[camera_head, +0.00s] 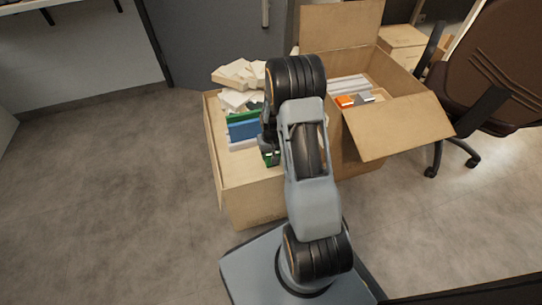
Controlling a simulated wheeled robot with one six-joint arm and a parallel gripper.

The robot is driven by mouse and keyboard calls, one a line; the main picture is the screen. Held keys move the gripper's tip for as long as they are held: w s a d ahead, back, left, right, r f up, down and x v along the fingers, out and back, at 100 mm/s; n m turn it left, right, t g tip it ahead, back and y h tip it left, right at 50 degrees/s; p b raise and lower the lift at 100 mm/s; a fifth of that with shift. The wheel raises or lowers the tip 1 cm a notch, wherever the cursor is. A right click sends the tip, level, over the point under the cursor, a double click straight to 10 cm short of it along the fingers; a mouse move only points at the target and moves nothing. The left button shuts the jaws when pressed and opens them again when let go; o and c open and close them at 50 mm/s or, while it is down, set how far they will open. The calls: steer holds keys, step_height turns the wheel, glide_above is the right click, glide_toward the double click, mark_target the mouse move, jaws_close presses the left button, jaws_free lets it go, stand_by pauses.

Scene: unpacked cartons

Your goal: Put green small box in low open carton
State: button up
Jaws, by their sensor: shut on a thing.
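My gripper (268,146) is shut on the green small box (272,158), of which only a small part shows. My arm hides most of it. The gripper and box are over the right part of the low open carton (214,150). I cannot tell how high the box is above the carton's inside or whether it touches anything there. The carton also holds a blue box (243,130) with a green edge behind it, and white pieces.
A taller carton (395,125) with raised flaps stands to the right, holding an orange item (345,101) and white items. Pale blocks (237,74) are piled at the low carton's back. A brown office chair (500,70) is far right. Floor at left is clear.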

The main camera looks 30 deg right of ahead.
steer(key=shift+f, duration=0.3)
steer(key=shift+f, duration=0.15)
steer(key=o, duration=1)
